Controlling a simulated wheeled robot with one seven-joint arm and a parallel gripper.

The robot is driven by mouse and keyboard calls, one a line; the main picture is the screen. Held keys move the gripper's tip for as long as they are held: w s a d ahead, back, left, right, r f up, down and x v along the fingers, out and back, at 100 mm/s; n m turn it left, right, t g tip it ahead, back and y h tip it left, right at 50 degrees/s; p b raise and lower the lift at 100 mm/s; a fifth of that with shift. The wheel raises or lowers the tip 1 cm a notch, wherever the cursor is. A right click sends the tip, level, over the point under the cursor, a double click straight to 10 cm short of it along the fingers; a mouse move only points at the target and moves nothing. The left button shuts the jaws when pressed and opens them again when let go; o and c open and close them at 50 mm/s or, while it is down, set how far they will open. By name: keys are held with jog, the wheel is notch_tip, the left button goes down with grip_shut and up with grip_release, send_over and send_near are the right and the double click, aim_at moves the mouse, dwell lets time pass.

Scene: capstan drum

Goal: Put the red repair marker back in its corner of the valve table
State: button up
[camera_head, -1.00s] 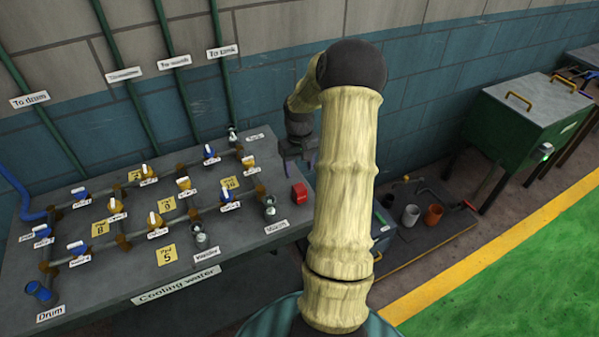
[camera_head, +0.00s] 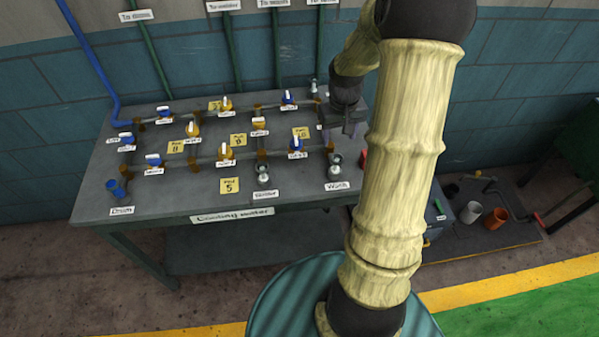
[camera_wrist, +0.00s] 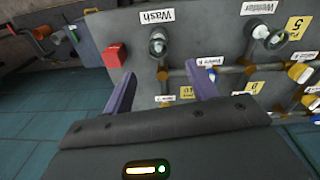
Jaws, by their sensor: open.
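The red repair marker (camera_head: 363,158) is a small red block at the right edge of the valve table (camera_head: 205,205), mostly hidden behind my arm in the head view. In the wrist view the red marker (camera_wrist: 114,55) sits on the grey table top near its edge, left of the "Wash" outlet. My gripper (camera_wrist: 160,74) is open with nothing between its purple fingers. The marker is apart from the fingers, beyond and left of the left one. In the head view my gripper (camera_head: 333,136) is over the right end of the table, its fingertips partly hidden.
Valves and pipes with blue and yellow handles (camera_head: 226,104) cover the table top. A low platform with a white cup (camera_head: 468,216) and an orange cup (camera_head: 495,218) is to the right.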

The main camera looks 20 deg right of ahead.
jog(key=s+a+r+t, duration=0.1)
jog(key=s+a+r, duration=0.1)
jog(key=s+a, duration=0.4)
jog(key=s+a+r+n+t, duration=0.1)
jog(key=s+a+r, duration=0.2)
jog(key=s+a, duration=0.3)
jog(key=a, duration=0.4)
jog(key=shift+a+y, duration=0.3)
jog(key=shift+a, duration=0.1)
